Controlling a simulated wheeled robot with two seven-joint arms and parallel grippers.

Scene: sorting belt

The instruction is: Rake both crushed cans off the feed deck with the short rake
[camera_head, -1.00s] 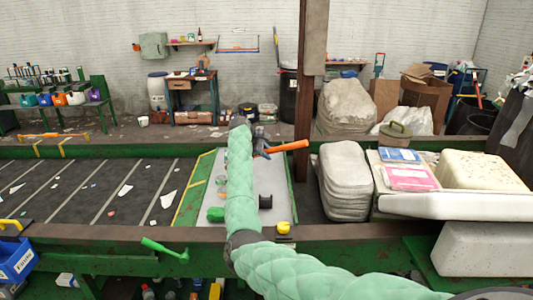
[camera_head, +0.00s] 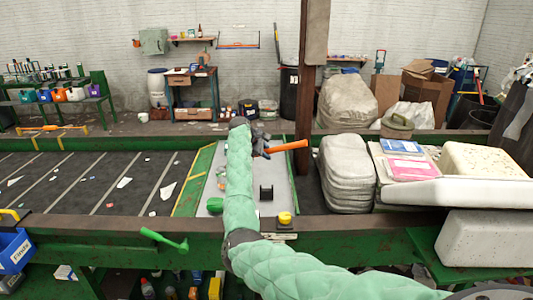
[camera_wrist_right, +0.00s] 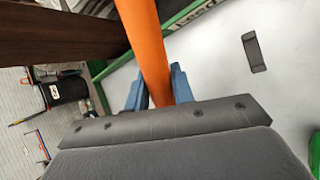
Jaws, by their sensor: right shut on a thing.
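My right gripper (camera_head: 262,142) is shut on an orange handle (camera_head: 287,146), which I take to be the short rake's. In the right wrist view the handle (camera_wrist_right: 148,45) passes between the blue fingers (camera_wrist_right: 158,88); no rake head shows. The gripper is over the far part of the pale feed deck (camera_head: 284,180). Small items lie on the deck beside my arm: a green one (camera_head: 215,204) and a faint one (camera_head: 221,185), partly hidden by the arm. I cannot tell which are crushed cans. My left gripper is not in view.
A black spool-like piece (camera_head: 266,192) stands on the deck, and a yellow knob (camera_head: 285,218) is on the front rail. A green tool (camera_head: 165,239) lies at the rail to the left. Stacked grey sacks (camera_head: 347,175) stand to the right of the deck. The dark belt (camera_head: 85,185) carries scraps.

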